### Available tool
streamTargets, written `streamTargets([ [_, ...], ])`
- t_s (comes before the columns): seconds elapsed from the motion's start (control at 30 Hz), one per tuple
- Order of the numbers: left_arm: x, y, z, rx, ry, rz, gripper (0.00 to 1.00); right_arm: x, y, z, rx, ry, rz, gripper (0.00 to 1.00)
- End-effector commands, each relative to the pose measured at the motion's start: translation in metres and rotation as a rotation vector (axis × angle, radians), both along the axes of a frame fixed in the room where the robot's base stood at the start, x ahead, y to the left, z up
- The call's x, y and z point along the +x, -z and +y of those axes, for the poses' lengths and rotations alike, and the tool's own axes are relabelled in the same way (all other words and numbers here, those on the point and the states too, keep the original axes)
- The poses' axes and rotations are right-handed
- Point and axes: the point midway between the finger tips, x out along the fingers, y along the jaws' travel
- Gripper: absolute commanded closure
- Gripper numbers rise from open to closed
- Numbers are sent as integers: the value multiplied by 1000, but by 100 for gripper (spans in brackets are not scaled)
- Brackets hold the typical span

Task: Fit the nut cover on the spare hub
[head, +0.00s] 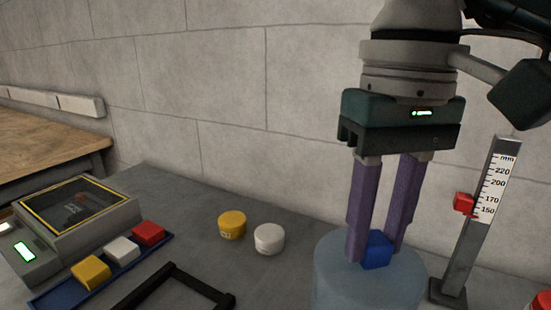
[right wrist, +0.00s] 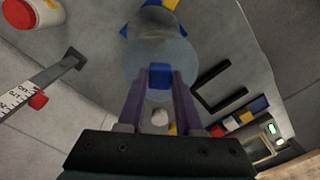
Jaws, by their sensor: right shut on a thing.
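My right gripper (head: 378,258) points down, its two purple fingers shut on a blue block (head: 377,251). The block sits at the top of a pale, translucent round body (head: 345,290), which looks like the nut cover with the block as its knob. The lower part of this body is cut off by the head view's bottom edge. The right wrist view shows the blue block (right wrist: 160,77) between the fingers and the translucent disc (right wrist: 143,58) around it. Grey rounded metal (right wrist: 160,22) shows at its upper edge, perhaps the hub; whether they touch is unclear. My left gripper is not in view.
An upright mm scale (head: 480,220) with a red slider stands close right of the gripper. Yellow (head: 232,225) and white (head: 269,238) round pieces stand to the left. A blue tray (head: 50,299) holds yellow, white and red blocks beside a grey device (head: 120,213). A black frame (head: 190,278) lies in front.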

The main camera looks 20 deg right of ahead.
Motion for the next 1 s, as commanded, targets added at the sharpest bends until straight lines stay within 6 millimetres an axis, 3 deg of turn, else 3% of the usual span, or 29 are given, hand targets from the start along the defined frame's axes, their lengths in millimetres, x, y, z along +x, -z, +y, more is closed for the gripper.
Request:
streamTargets([
  [0.03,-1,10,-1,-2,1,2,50,-4,21,-2,-1,18,7,100],
  [0.2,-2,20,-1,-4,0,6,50,-10,53,-9,-9,65,3,100],
  [0.53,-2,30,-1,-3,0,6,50,-12,73,-12,-14,80,0,100],
  [1.0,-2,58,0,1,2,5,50,-12,118,-11,-13,79,0,100],
])
